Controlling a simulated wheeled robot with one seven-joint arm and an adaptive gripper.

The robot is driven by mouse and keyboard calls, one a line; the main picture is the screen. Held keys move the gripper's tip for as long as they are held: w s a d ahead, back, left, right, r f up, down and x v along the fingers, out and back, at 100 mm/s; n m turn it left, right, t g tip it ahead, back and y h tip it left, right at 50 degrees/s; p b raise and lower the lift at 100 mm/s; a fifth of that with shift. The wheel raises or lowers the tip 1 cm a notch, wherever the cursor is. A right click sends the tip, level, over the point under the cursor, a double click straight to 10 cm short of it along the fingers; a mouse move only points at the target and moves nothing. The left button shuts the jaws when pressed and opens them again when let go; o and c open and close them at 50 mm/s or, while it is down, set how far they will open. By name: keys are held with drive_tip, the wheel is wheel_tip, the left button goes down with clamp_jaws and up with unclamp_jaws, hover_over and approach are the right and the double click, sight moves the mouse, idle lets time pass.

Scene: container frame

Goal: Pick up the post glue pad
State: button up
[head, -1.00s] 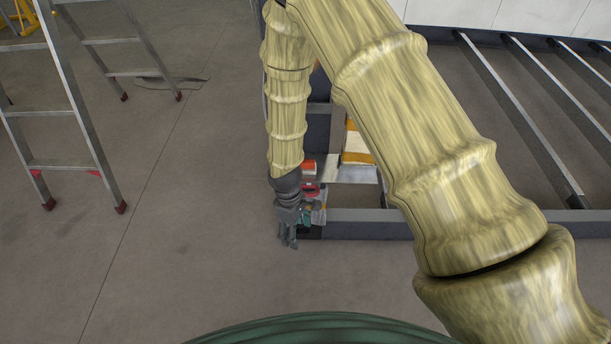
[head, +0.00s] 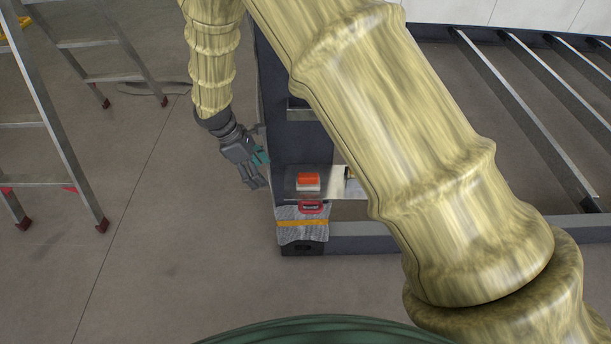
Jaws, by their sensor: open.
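A small orange and white block (head: 308,181) lies on the pale plate at the frame's corner. In front of it is a dark label with a red rim (head: 311,206). A crinkled grey wrap with an orange band (head: 302,222) covers the corner below. I cannot tell for certain which of these is the post glue pad. My gripper (head: 262,171) is open and empty, left of the plate and apart from these things. Its fingers point down and to the right.
The dark upright post (head: 292,70) stands just right of my gripper. The frame's low front beam (head: 375,236) runs right, partly behind my arm. Metal ladders (head: 62,125) stand at the left. The floor between ladders and frame is clear.

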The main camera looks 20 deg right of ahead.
sight(304, 175)
drive_tip(key=d, duration=0.2)
drive_tip(key=s+d, duration=0.1)
drive_tip(key=d, duration=0.2)
drive_tip(key=s+d, duration=0.1)
drive_tip(key=d, duration=0.2)
drive_tip(key=shift+s+r, duration=0.15)
drive_tip(key=d, duration=0.1)
drive_tip(key=s+d, duration=0.1)
drive_tip(key=d, duration=0.1)
drive_tip(key=shift+d, duration=0.25)
drive_tip(key=shift+x, duration=1.5)
drive_tip(key=c, duration=1.1)
